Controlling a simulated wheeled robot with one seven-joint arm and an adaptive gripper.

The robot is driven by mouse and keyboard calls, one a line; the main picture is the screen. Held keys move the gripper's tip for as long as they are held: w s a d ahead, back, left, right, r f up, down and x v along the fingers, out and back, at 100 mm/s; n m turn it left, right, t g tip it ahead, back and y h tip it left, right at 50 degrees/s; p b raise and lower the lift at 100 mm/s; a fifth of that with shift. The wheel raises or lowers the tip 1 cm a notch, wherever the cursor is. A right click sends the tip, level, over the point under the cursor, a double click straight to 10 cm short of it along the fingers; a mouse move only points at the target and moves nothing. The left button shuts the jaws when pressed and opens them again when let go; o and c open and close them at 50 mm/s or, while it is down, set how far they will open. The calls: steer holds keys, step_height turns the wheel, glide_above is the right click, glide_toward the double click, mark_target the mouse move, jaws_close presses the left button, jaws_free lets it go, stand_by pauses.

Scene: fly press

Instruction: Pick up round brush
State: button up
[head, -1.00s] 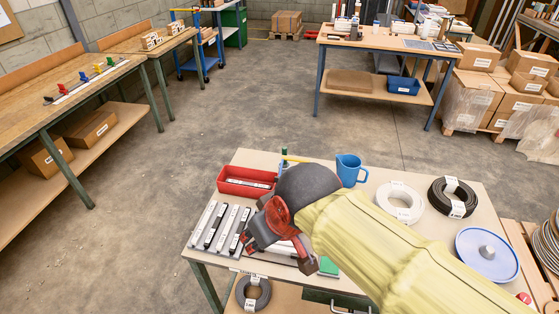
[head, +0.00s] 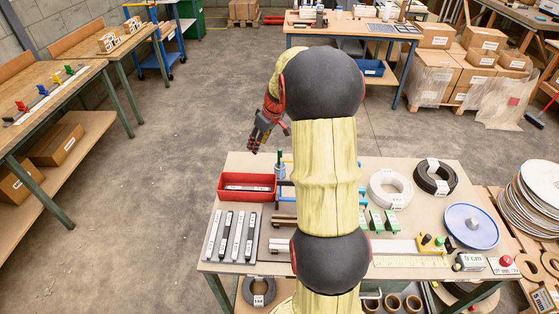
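I cannot clearly make out a round brush. The finger gap is too small to judge. My arm hides the middle of the table.
The near table (head: 237,165) holds a red tray (head: 247,187), several grey and black bars (head: 232,235), a white coil (head: 390,189), a black coil (head: 434,177), a blue disc (head: 471,226) and small green blocks (head: 384,222). Open floor lies behind it.

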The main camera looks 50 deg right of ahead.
mark_target(281, 149)
steer(key=d+f, duration=0.2)
steer(key=d, duration=0.1)
steer(key=s+d+f, duration=0.1)
steer(key=d+f, duration=0.2)
steer(key=d, duration=0.1)
steer(key=d+f+p, duration=0.1)
steer(key=d+f, duration=0.1)
steer(key=d, duration=0.2)
steer(key=shift+s+d+f, duration=0.1)
steer(key=shift+s+f, duration=0.15)
steer(key=shift+f, duration=0.15)
steer(key=x, duration=0.2)
steer(key=shift+d+f, duration=0.1)
steer(key=shift+f, duration=0.15)
steer(key=x, duration=0.2)
steer(key=b+x, duration=0.1)
steer(key=x, duration=0.2)
steer(key=shift+a+f, duration=0.1)
steer(key=shift+a, duration=0.15)
steer(key=shift+c, duration=0.3)
jaws_close()
